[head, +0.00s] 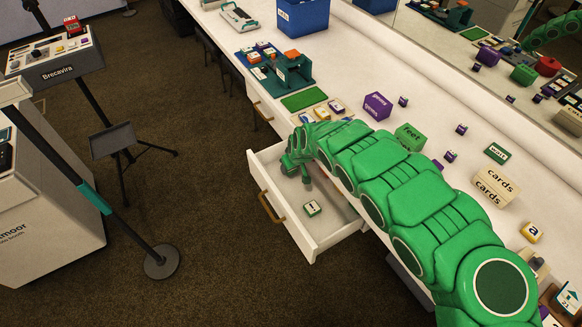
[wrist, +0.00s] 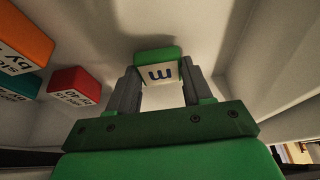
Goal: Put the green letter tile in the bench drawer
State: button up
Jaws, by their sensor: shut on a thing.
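The bench drawer (head: 338,237) is pulled open below the white bench top. My gripper (head: 307,182) reaches down inside it. In the wrist view, my gripper (wrist: 159,82) is shut on the green letter tile (wrist: 158,71), a white-faced tile with a green back and a dark blue letter. The letter faces the camera. In the head view a small green-and-white tile (head: 312,207) shows inside the drawer, just below the fingers; I cannot tell whether it is the held one. My arm hides the far part of the drawer.
In the wrist view, an orange block (wrist: 25,38), a red block (wrist: 76,85) and a teal block (wrist: 16,82) sit left of the fingers. Boxes, including a purple box (head: 377,106), and a green mat (head: 302,100) crowd the bench. A post stands left on open carpet.

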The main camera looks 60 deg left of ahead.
jog(key=shift+f, duration=0.45)
jog(key=o, duration=1)
jog(key=shift+f, duration=0.1)
jog(key=shift+v, duration=2.9)
jog(key=v, duration=0.6)
jog(key=shift+r, duration=0.25)
